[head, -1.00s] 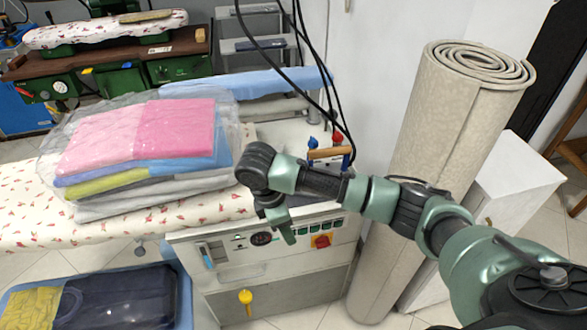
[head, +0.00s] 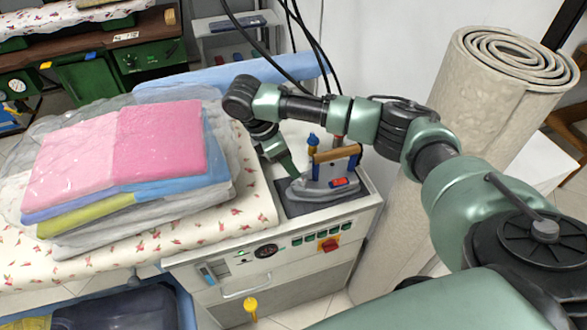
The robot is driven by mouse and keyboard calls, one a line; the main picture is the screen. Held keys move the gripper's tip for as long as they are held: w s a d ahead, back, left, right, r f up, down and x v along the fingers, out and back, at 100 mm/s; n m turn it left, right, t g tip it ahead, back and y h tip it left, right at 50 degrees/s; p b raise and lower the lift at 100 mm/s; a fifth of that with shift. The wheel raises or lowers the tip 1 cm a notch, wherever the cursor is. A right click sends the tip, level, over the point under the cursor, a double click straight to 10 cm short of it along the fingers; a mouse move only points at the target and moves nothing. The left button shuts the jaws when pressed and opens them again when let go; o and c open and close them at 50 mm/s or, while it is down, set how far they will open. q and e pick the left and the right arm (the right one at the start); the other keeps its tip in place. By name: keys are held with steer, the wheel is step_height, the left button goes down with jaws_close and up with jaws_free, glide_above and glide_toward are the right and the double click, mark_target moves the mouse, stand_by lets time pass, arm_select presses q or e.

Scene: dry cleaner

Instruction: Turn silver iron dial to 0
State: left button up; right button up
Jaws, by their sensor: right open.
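The silver iron (head: 318,190) with a wooden handle (head: 337,153) stands on a dark rest pad (head: 296,208) on top of the white ironing unit. A small red and blue part (head: 340,183) shows on the iron's body; I cannot tell whether it is the dial, and no setting can be read. My right gripper (head: 285,166) points down just to the left of the iron, close to its left end. It is open and appears empty; whether it touches the iron is unclear. My left gripper is not in view.
A bagged stack of folded clothes (head: 160,140) lies on the flowered ironing board (head: 245,215) at the left. Black cables (head: 303,45) hang behind the iron. A rolled carpet (head: 465,120) stands at the right. A control panel with a red switch (head: 329,245) faces front.

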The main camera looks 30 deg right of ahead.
mark_target(302, 180)
steer(key=x, duration=0.3)
steer(key=p+x, duration=0.1)
steer(key=x, duration=0.1)
steer(key=shift+s, duration=0.3)
steer(key=shift+w+d+f, duration=0.1)
steer(key=shift+d+f, duration=0.05)
steer(key=shift+f, duration=0.35)
jaws_close()
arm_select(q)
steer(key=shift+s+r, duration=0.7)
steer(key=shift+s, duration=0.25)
arm_select(e)
steer(key=shift+r, duration=0.1)
